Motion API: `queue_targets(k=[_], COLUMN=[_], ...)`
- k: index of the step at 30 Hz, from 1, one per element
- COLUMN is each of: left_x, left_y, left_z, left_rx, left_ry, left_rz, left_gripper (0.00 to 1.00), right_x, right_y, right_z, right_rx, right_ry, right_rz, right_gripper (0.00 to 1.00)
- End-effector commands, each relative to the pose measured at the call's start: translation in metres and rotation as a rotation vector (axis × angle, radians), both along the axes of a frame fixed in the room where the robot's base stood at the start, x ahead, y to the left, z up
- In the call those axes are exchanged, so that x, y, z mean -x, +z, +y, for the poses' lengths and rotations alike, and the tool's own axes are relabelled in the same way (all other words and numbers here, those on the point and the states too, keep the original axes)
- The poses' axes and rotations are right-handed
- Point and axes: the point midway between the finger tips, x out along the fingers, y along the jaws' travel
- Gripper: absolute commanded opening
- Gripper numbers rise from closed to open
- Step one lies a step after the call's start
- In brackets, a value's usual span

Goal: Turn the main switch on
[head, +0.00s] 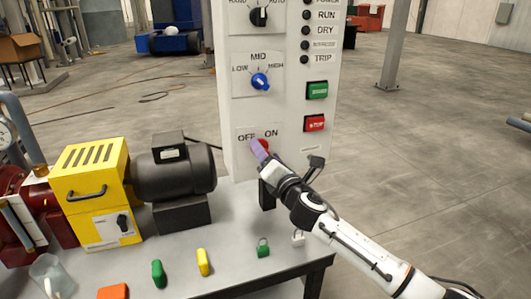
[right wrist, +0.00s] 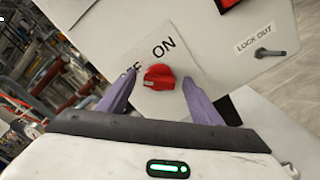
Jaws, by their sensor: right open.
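The main switch is a red rotary knob (right wrist: 159,77) on a white plate marked OFF and ON, low on the white control panel (head: 232,100). In the right wrist view its pale pointer mark faces left, towards the OFF side. My right gripper (right wrist: 158,92) is open, with one purple finger on each side of the knob; I cannot tell whether either finger touches it. In the head view, my right gripper (head: 262,150) partly hides the knob (head: 264,146). My left gripper is not in view.
A blue selector knob (head: 260,81), a green button (head: 317,90) and a red button (head: 315,123) are higher on the panel. A lock-out lever (right wrist: 270,52) is beside the switch. A motor (head: 175,172) and yellow housing (head: 92,190) stand on the table at left.

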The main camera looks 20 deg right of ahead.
Motion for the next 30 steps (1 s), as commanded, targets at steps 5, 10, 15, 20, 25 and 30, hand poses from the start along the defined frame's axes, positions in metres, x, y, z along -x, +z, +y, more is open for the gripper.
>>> queue_targets(k=[5,10,15,20,25,30], left_x=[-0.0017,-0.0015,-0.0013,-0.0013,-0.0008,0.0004], left_y=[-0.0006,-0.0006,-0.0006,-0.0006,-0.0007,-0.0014], left_z=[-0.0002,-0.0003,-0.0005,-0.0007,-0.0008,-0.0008], left_rx=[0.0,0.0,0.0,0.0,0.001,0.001], left_ry=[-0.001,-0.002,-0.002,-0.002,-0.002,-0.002], left_rz=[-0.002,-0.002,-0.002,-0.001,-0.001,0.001], left_gripper=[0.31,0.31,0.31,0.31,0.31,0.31], right_x=[-0.0119,-0.0138,-0.0135,-0.0134,-0.0133,-0.0133], right_y=[-0.0003,0.0,0.0,-0.0001,-0.0003,-0.0007], right_z=[0.0005,0.001,0.0009,0.0007,0.0006,0.0007], right_rx=[-0.001,-0.001,-0.001,-0.001,-0.003,-0.031], right_ry=[0.0,0.001,0.001,0.001,0.001,0.001], right_rz=[0.0,0.0,0.0,0.001,0.001,0.002], right_gripper=[0.59,0.59,0.54,0.27,0.18,0.18])
